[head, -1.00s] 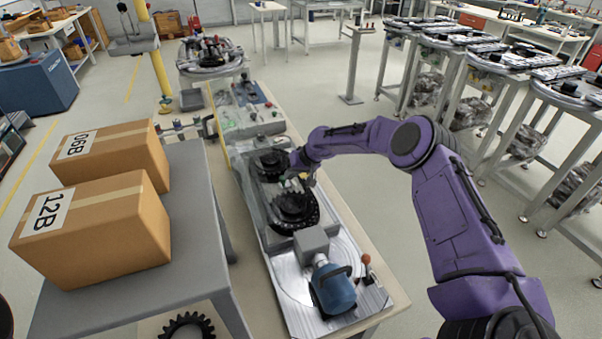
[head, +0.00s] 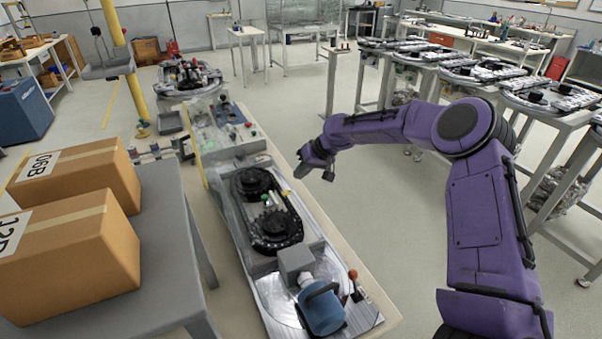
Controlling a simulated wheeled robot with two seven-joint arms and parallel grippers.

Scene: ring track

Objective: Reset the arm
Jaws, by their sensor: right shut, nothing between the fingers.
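My right arm (head: 478,210) is purple and comes in from the lower right, bent at a raised elbow. Its forearm reaches left, and the right gripper (head: 303,168) hangs at its end, to the right of the ring track's long edge. The gripper is small and dark in the view; it is shut and holds nothing. It appears apart from the track. The ring track (head: 222,193) lies on a long table, with dark toothed parts (head: 268,228) on it and a blue motor (head: 322,308) at the near end. My left gripper is not in view.
Two cardboard boxes, marked 06B (head: 85,178) and 12B (head: 75,258), stand on a grey table (head: 160,285) at the left. A yellow post (head: 121,70) stands behind. Several tables with tracks (head: 550,97) line the right. Open floor (head: 385,215) lies under my forearm.

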